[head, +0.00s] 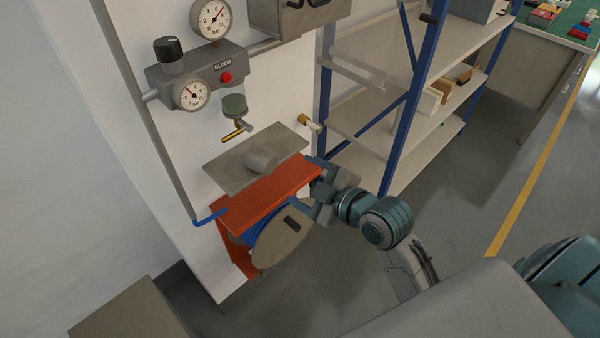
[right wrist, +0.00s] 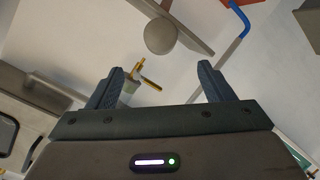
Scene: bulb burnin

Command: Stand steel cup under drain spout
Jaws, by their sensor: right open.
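The steel cup (head: 262,160) is a plain grey rounded shape on the flat grey shelf (head: 225,172) on the wall panel. Whether it is upright or tipped is hard to tell. It also shows near the top of the right wrist view (right wrist: 160,37). The brass drain spout (head: 233,134) hangs under the green-topped filter bowl (head: 235,106), above and left of the cup. It shows in the right wrist view (right wrist: 148,76) too. My right gripper (head: 305,184) is open and empty, at the right end of the orange reel bracket, apart from the cup. My left gripper is out of view.
The orange bracket (head: 275,195) with a hose reel (head: 280,240) is just below the shelf. A brass fitting (head: 309,124) sticks out of the wall to the right. Gauges and a bleed block (head: 205,72) are above. A blue-framed rack (head: 408,110) stands at right.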

